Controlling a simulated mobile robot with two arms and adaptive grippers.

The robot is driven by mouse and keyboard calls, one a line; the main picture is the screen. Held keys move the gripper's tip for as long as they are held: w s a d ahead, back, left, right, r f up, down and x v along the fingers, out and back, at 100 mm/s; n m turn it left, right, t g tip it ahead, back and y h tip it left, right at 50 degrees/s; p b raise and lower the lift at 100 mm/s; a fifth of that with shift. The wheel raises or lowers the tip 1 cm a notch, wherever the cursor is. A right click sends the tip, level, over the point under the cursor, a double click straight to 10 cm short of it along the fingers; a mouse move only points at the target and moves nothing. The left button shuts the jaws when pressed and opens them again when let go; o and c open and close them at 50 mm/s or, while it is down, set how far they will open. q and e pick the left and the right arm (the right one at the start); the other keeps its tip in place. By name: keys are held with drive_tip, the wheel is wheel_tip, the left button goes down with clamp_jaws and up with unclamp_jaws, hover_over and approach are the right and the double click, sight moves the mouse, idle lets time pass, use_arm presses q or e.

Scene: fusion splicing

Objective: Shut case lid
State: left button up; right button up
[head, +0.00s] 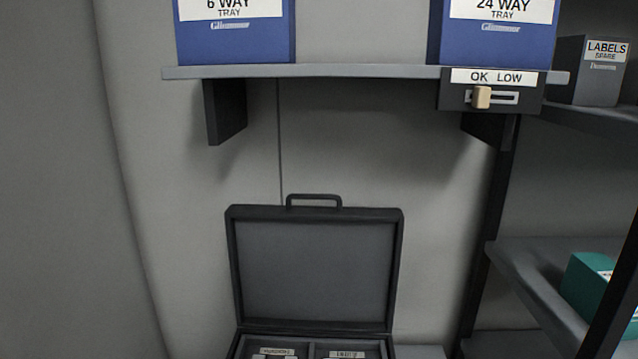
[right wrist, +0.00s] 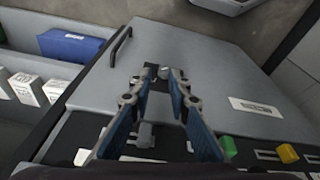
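The dark case (head: 313,336) stands open low in the head view, and its lid (head: 313,270) is upright with a grey inner face. A black handle (head: 314,197) sits on the lid's top edge. Labelled compartments show in the base, which the picture's lower edge cuts off. My right gripper (right wrist: 159,82) shows in the right wrist view, its blue-padded fingers apart with nothing clearly held between them. It is over a grey surface with a dark strip. Neither gripper shows in the head view. I cannot tell whether the case is in the right wrist view.
A wall shelf (head: 350,71) above the case carries two blue tray boxes (head: 237,45). An OK/LOW slider panel (head: 490,92) hangs below it. Side shelves at right hold a teal box (head: 588,285). The wrist view shows green (right wrist: 227,146) and yellow (right wrist: 287,153) blocks.

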wheel_tip(320, 180, up, 22)
drive_tip(key=w+t+p, duration=0.1)
drive_tip(key=w+p, duration=0.1)
drive_tip(key=p, duration=0.2)
drive_tip(key=w+a+r+n+t+y, duration=0.3)
drive_tip(key=w+a+r+n, duration=0.3)
drive_tip(key=w+a+r, duration=0.7)
drive_tip(key=w+a+r+n+t+y, duration=0.4)
drive_tip(key=w+a+r, duration=0.6)
drive_tip(key=w, duration=0.5)
drive_tip(key=n+t+h, duration=0.1)
drive_tip(key=n+t, duration=0.2)
drive_tip(key=n, duration=0.6)
approach(318, 198)
drive_tip(key=w+a, duration=0.1)
drive_tip(key=w, duration=0.2)
drive_tip(key=shift+f+p+x, duration=0.15)
drive_tip(key=shift+p+x, duration=0.75)
drive_tip(key=shift+x, duration=1.05)
drive_tip(key=shift+f+p+x, duration=0.2)
drive_tip(key=shift+p+x, duration=0.7)
drive_tip(key=shift+x, duration=1)
drive_tip(key=shift+s+a, duration=0.1)
drive_tip(key=shift+s, duration=0.05)
drive_tip(key=shift+c, duration=0.4)
clamp_jaws()
